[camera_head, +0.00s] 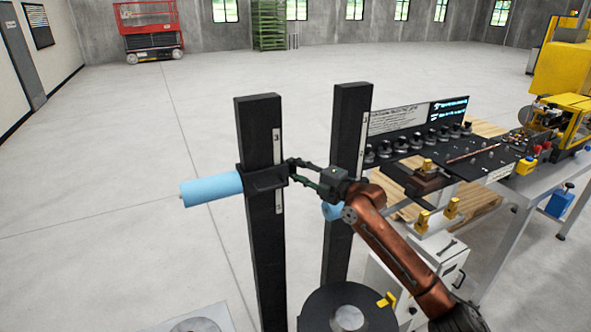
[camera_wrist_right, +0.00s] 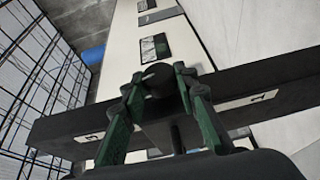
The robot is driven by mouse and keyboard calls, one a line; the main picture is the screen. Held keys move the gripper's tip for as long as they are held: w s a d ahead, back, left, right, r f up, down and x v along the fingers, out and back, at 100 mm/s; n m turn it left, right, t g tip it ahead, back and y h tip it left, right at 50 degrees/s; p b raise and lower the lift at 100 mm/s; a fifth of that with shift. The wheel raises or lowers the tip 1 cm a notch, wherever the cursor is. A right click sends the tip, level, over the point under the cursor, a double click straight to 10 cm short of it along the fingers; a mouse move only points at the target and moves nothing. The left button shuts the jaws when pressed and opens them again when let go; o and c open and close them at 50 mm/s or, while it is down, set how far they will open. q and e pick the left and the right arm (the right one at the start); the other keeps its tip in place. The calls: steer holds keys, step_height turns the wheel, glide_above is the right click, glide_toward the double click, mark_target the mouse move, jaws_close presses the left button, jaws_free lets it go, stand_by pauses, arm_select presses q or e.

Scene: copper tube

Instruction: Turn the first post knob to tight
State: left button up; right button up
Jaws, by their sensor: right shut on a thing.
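Two black upright posts stand in the head view, the near-left post (camera_head: 262,230) and the other post (camera_head: 341,260) to its right. The left post carries a black collar (camera_head: 265,181) with a light-blue cylinder (camera_head: 212,190) sticking out to the left. My right gripper (camera_head: 292,172) reaches in from the right at collar height. In the right wrist view its green fingers (camera_wrist_right: 157,82) are shut on a dark round knob (camera_wrist_right: 160,79) at the post. The knob's turn setting cannot be read. My left gripper is not in view.
A bench (camera_head: 480,165) with a row of dark round parts, a copper-coloured rod and a display stands to the right. A black round base (camera_head: 318,314) lies below the right post. Open floor (camera_head: 110,170) lies to the left.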

steer(key=g+h+p, duration=0.1)
steer(key=g+p, duration=0.1)
steer(key=p, duration=0.2)
steer(key=r+m+g+h+p, duration=0.1)
steer(key=g+h+p, duration=0.1)
steer(key=p, duration=0.1)
steer(key=shift+r+m+p, duration=0.15)
steer(key=shift+m+p, duration=0.15)
steer(key=shift+p, duration=0.05)
steer(key=shift+a+h+p, duration=0.1)
steer(key=shift+h+p, duration=0.2)
steer(key=shift+p, duration=0.3)
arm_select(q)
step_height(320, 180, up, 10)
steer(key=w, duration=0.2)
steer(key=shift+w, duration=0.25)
arm_select(e)
steer(key=shift+w+f+g, duration=0.1)
steer(key=shift+f+g, duration=0.15)
steer(key=shift+g, duration=0.15)
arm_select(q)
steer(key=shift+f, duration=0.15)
arm_select(e)
steer(key=shift+f, duration=0.1)
steer(key=o, duration=1.2)
steer(key=shift+c, duration=0.2)
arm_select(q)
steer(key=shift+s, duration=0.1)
arm_select(e)
steer(key=v, duration=1.2)
